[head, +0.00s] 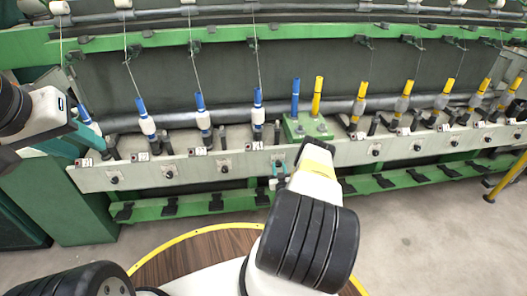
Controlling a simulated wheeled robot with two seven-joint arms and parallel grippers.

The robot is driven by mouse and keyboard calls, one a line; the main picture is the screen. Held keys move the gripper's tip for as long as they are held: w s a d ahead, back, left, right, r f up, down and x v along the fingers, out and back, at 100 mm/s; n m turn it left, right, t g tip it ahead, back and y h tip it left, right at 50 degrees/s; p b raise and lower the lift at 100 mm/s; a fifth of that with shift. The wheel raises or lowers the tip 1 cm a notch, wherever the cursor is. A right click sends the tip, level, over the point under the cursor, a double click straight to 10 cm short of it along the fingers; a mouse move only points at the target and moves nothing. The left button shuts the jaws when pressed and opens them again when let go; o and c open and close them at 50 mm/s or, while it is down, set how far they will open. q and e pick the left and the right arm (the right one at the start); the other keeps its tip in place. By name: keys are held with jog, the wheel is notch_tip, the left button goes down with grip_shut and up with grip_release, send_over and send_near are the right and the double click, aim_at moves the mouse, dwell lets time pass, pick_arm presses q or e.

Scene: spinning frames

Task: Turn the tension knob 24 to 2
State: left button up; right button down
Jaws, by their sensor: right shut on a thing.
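A beige rail (200,168) runs across the spinning frame and carries a row of small black knobs, such as one at the left (114,177) and one right of my arm (376,152). My right gripper (279,172) is at the rail's front face, below the green block, shut on a knob there. That knob is mostly hidden by the gripper and arm. Its number and setting cannot be read.
Blue bobbins (203,116) stand left on the frame and yellow ones (402,104) right. A green block (306,126) sits on the rail between them. A green lower bar (190,206) with black pedals runs below. A round wooden top (190,258) lies in front.

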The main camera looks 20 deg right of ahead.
jog(key=m, duration=0.9)
jog(key=shift+s+d+g+y, duration=0.1)
jog(key=shift+g+y, duration=0.2)
jog(key=shift+y, duration=0.1)
jog(key=m, duration=0.4)
jog(key=shift+m, duration=0.3)
jog(key=m+y, duration=0.1)
jog(key=m, duration=0.2)
jog(key=shift+f+m, duration=0.1)
jog(key=shift+m, duration=0.3)
jog(key=c, duration=1.1)
grip_release()
jog(key=shift+v, duration=3.9)
